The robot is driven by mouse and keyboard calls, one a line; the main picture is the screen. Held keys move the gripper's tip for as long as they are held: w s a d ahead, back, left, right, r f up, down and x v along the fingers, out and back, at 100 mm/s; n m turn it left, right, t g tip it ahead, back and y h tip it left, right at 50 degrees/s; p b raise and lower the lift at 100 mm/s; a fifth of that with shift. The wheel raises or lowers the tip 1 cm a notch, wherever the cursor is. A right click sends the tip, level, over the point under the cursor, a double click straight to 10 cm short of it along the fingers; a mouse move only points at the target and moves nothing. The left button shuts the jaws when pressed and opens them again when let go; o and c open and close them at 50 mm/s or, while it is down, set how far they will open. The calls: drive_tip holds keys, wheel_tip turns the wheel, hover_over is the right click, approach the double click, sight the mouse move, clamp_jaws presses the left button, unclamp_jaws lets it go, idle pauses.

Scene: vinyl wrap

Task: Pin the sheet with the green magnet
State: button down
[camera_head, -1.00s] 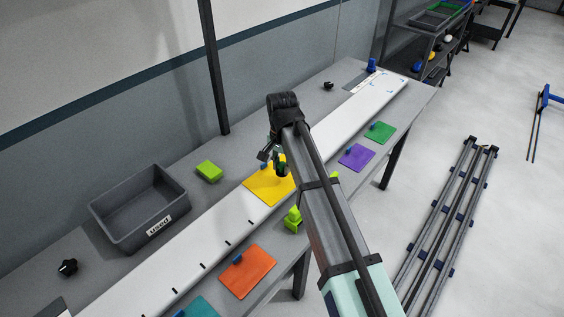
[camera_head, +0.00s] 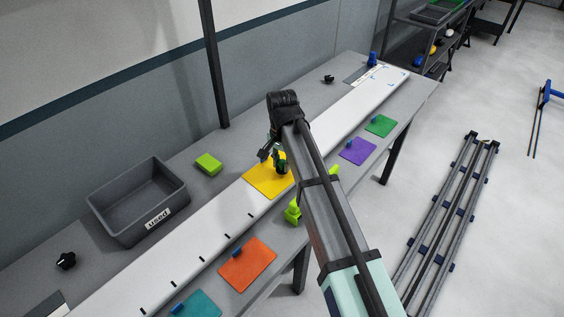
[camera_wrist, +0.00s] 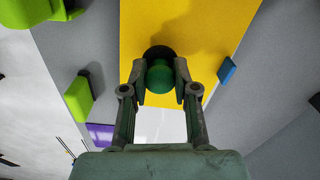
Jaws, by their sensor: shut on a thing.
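My gripper (camera_wrist: 160,92) is shut on the green magnet (camera_wrist: 159,76), a green knob with a dark round base. In the wrist view the magnet is in front of the yellow sheet (camera_wrist: 190,22); I cannot tell whether its base touches the sheet. In the head view the yellow sheet (camera_head: 262,184) lies across the white panel (camera_head: 205,228) on the bench, with my gripper (camera_head: 277,165) at its far right part. My arm hides some of the sheet's right side. A small blue tab (camera_wrist: 226,70) sits at the sheet's edge in the wrist view.
A grey bin (camera_head: 138,205) marked "USED" stands at the back left. A lime block (camera_head: 208,163) lies behind the panel, and a lime tool (camera_head: 293,211) is at the front edge. Orange (camera_head: 248,264), purple (camera_head: 357,151) and green (camera_head: 381,125) sheets lie along the front.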

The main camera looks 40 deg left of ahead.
drive_tip(key=shift+f, duration=0.8)
idle(0.4)
idle(0.4)
drive_tip(key=c, duration=0.8)
unclamp_jaws()
drive_tip(key=shift+r, duration=0.1)
